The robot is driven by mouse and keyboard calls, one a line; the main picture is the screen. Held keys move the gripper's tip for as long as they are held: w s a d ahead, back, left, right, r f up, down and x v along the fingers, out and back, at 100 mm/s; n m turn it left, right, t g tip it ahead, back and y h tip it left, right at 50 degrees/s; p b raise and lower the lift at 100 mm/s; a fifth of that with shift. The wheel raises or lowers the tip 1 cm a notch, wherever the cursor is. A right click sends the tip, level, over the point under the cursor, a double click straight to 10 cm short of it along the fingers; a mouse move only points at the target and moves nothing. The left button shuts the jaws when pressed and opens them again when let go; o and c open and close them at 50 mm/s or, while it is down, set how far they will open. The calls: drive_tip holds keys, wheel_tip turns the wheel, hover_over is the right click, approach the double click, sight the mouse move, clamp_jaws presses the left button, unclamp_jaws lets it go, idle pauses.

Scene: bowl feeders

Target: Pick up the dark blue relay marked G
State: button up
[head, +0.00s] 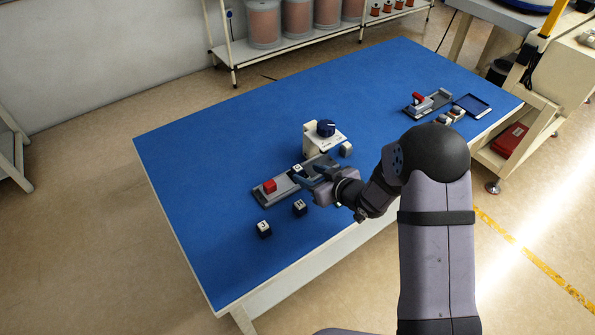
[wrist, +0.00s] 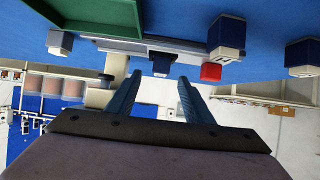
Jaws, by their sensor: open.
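Two small dark relays with white marked tops stand on the blue table at the near left in the head view, one farther left (head: 264,229) and one nearer my gripper (head: 299,208). I cannot read their letters, so I cannot tell which is G. Another white-topped block (head: 297,168) is at the grey fixture (head: 285,187).
A red clamp piece (head: 270,186) sits on the fixture's left end. A white device with a dark blue knob (head: 326,128) stands behind, with a grey block (head: 346,149) beside it. A second fixture with a red part (head: 418,97) is far right. The table's left half is clear.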

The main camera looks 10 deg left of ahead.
sight(300, 170)
drive_tip(key=shift+a, duration=0.1)
drive_tip(key=shift+p+x, duration=0.85)
drive_tip(key=shift+x, duration=1.65)
drive_tip(key=shift+f, duration=0.1)
clamp_jaws()
wheel_tip(300, 170, up, 10)
drive_tip(key=b, duration=0.1)
